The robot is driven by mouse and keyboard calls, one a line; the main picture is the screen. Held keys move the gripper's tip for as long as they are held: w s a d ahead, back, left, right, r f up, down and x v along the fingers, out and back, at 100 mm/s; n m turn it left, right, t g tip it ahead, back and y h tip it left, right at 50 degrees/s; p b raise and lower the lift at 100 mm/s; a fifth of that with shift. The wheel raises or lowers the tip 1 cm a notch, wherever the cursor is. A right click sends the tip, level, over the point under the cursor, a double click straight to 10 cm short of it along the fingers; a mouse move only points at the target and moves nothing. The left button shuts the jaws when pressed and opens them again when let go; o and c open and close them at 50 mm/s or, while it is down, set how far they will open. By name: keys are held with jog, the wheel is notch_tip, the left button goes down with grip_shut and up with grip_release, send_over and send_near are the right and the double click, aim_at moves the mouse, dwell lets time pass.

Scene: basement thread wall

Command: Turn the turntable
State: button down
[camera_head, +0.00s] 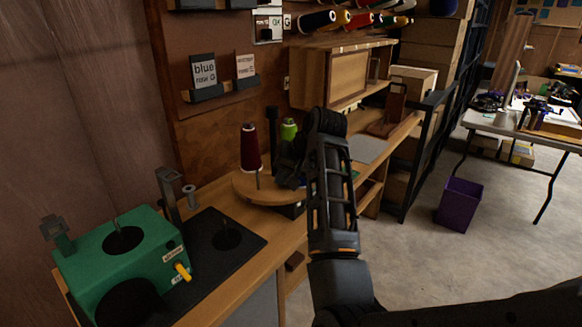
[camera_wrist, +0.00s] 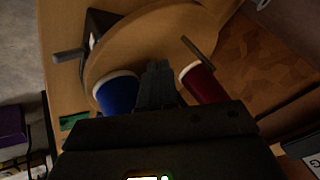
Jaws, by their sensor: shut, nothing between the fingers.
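The round wooden turntable (camera_head: 246,187) sits on the wooden bench, left of my arm in the head view. It fills the upper middle of the wrist view (camera_wrist: 165,45). A dark red thread cone (camera_head: 250,148) stands on it, and a green cone (camera_head: 289,130) shows behind. In the wrist view a blue cone (camera_wrist: 117,93) and the red cone (camera_wrist: 203,82) stand on either side of my gripper (camera_wrist: 157,70). The gripper's fingers are shut and empty, pointing over the turntable between the cones. I cannot tell whether they touch anything. My arm hides the turntable's right side in the head view.
A green box machine (camera_head: 120,255) with a yellow lever stands at the bench's left end, beside a black mat (camera_head: 222,238). A wooden cabinet (camera_head: 340,75) is behind. A purple bin (camera_head: 460,204) stands on open floor at right.

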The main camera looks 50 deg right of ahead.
aim_at(268, 193)
jog(key=shift+w+a+r, duration=0.1)
jog(key=shift+w+a, duration=0.45)
jog(key=shift+w, duration=0.25)
jog(key=shift+w+a+r, duration=0.1)
jog(key=shift+w+a, duration=0.4)
jog(key=shift+w, duration=0.25)
